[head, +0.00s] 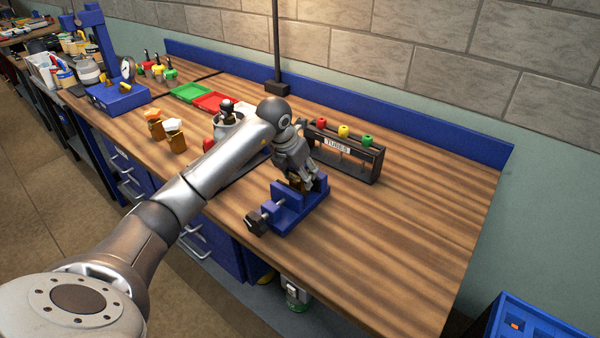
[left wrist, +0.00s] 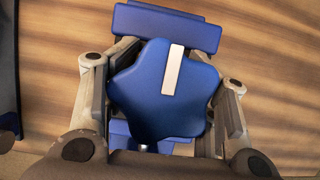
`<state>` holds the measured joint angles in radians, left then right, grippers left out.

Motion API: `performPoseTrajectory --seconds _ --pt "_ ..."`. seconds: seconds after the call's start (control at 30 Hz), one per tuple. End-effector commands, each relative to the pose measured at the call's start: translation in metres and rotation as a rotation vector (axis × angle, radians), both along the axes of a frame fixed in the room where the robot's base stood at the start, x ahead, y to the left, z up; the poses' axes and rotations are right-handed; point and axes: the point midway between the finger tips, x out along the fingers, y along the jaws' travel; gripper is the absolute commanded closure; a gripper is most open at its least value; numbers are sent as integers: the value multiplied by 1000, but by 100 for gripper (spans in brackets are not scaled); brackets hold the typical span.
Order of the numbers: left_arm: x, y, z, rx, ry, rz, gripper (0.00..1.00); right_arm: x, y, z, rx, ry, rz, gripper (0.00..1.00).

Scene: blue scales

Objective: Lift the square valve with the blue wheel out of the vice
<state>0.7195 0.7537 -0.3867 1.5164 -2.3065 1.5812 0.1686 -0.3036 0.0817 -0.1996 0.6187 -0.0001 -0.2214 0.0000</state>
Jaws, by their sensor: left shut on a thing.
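The blue vice (head: 297,213) stands on the wooden bench; its jaws also show in the left wrist view (left wrist: 165,28), above and below the wheel. The valve's blue wheel (left wrist: 150,95), with a white stripe, fills the middle of the left wrist view. The wheel hides the valve's square body, and in the head view my gripper covers most of the valve. My left gripper (head: 303,182) is shut on the valve, with a finger at each side of the wheel, right over the vice. I cannot tell how deep the valve sits in the jaws. My right gripper is not in view.
A dark rack (head: 362,165) labelled TUBES, with red, yellow and green tops, stands close behind the vice. Red (head: 212,101) and green (head: 188,92) trays and two small orange-brown containers (head: 175,140) are further left. The bench to the right is clear.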

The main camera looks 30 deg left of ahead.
Motion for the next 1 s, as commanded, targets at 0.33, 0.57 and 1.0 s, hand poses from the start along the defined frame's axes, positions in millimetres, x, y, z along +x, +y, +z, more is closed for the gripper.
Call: performPoseTrajectory --seconds 0.33,0.57,1.0 --pt "-2 1 4 1 -6 -1 96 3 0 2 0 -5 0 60" --pt "-4 1 6 0 -5 0 96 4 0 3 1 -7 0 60" --pt "-4 1 27 0 -5 1 96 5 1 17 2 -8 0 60"
